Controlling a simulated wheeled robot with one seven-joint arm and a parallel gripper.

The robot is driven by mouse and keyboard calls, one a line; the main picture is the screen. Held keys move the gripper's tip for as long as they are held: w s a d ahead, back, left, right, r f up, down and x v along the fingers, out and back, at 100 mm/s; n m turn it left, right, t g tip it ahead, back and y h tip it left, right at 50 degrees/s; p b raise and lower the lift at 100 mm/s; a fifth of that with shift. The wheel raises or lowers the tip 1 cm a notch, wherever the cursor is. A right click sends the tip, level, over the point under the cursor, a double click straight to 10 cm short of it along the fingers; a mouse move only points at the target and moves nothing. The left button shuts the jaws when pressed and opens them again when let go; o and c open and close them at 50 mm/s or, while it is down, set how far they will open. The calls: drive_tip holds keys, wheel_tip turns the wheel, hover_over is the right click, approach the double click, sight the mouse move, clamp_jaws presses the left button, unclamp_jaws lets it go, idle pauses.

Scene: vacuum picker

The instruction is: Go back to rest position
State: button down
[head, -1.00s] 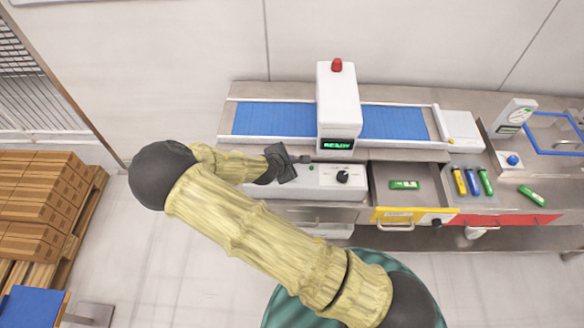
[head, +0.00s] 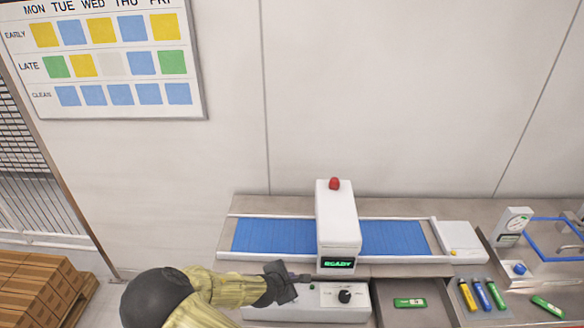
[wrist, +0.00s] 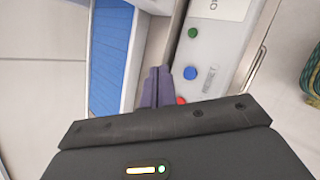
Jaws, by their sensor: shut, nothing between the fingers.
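My gripper (head: 303,278) is at the front edge of the conveyor machine, just left of its control panel, in the head view. In the wrist view its dark fingers (wrist: 155,88) are together with nothing between them. They point toward the control panel (wrist: 215,60), which has a green button (wrist: 192,33), a blue button (wrist: 190,73) and a red button (wrist: 181,100) partly behind the fingers. Whether the fingers touch the panel cannot be told. My arm shows at the bottom of the head view.
The white machine housing (head: 337,215) with a red lamp stands over the blue conveyor belt (head: 272,236); its screen reads READY. An open drawer (head: 420,292) holds a green item (head: 409,303). Several coloured items lie farther right. Boxes (head: 40,284) stand at left. A schedule board (head: 103,115) hangs above.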

drive_tip(key=d+m, duration=0.1)
drive_tip(key=s+d+m+g+b, duration=0.1)
drive_tip(key=s+d+m+g, duration=0.1)
drive_tip(key=m, duration=0.1)
drive_tip(key=shift+d+f+b, duration=0.25)
drive_tip(key=shift+d+b, duration=0.05)
drive_tip(key=shift+b, duration=0.05)
drive_tip(key=s+d+r+m+g+y+b, duration=0.1)
drive_tip(key=s+d+r+m+y+b, duration=0.1)
drive_tip(key=s+d+r+m+b, duration=0.2)
drive_tip(key=s+d+r+m+g+y+b, duration=0.2)
drive_tip(key=s+d+r+m+b, duration=0.2)
drive_tip(key=s+d+r+m, duration=0.4)
drive_tip(key=s+m, duration=0.3)
drive_tip(key=m, duration=0.2)
drive_tip(key=shift+s+d+m+g, duration=0.2)
drive_tip(key=shift+s+m+g, duration=0.1)
drive_tip(key=shift+s+m, duration=0.1)
drive_tip(key=shift+w, duration=0.1)
drive_tip(key=shift+d, duration=0.1)
